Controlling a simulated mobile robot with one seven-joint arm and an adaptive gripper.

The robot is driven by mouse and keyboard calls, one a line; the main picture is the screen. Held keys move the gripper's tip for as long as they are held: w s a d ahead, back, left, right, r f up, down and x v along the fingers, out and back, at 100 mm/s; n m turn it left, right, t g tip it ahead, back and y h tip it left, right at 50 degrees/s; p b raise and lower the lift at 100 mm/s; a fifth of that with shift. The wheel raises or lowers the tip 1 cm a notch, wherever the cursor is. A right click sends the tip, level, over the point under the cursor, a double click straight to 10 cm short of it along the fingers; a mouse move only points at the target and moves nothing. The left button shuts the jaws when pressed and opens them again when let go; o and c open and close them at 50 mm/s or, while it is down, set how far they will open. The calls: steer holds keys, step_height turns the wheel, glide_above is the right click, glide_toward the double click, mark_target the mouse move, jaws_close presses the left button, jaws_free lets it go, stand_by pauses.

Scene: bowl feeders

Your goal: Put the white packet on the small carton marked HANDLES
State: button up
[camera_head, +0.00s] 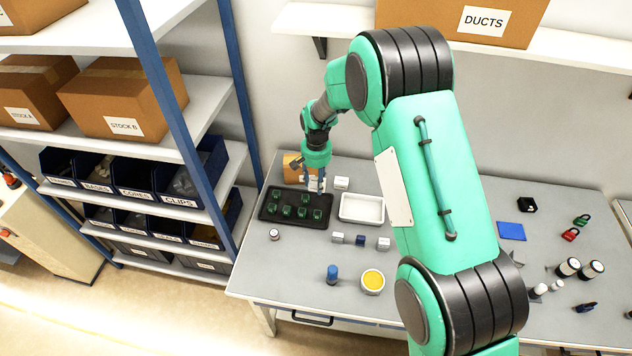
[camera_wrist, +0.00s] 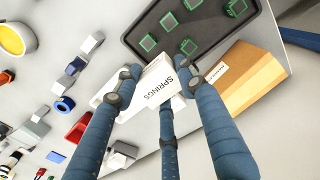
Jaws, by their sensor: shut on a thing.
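My gripper (camera_head: 316,186) is above the back right of the black tray, beside the small brown carton (camera_head: 291,166). In the wrist view my gripper (camera_wrist: 161,86) has its dark blue fingers closed around a white packet (camera_wrist: 158,90) printed SPRINGS. The fingers hide parts of the packet. The small carton also shows in the wrist view (camera_wrist: 258,85), just right of the held packet, with a white label too small to read surely. The carton's visible top looks bare. I cannot tell the exact height gap between packet and carton.
The black tray (camera_head: 268,212) holds several green-edged pieces. A white tray (camera_head: 362,219) stands to its right, and a small white box (camera_head: 341,183) behind. A yellow-filled bowl (camera_head: 373,281) and small blocks stand in front.

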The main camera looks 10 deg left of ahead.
stand_by(0.3)
steer(key=shift+w+a+r+p, duration=0.1)
steer(key=shift+a+r+p, duration=0.05)
steer(key=shift+a+p, duration=0.45)
steer(key=shift+w+a+r+p, duration=0.1)
steer(key=shift+a+r+p, duration=0.05)
steer(key=shift+a+p, duration=0.4)
steer(key=shift+a+f, duration=0.15)
steer(key=shift+a, duration=0.2)
steer(key=shift+w+a+f+p, duration=0.35)
steer(key=shift+w+a, duration=0.85)
steer(key=shift+w, duration=1.15)
steer(key=shift+w+a+f+p, duration=0.15)
steer(key=shift+w+a+p, duration=0.3)
steer(key=shift+w+a, duration=1.35)
steer(key=shift+w+a+f+p, duration=0.25)
steer(key=shift+w+a+p, duration=0.25)
steer(key=shift+w, duration=2.45)
steer(key=shift+f+p, duration=0.4)
steer(key=shift+f, duration=1.35)
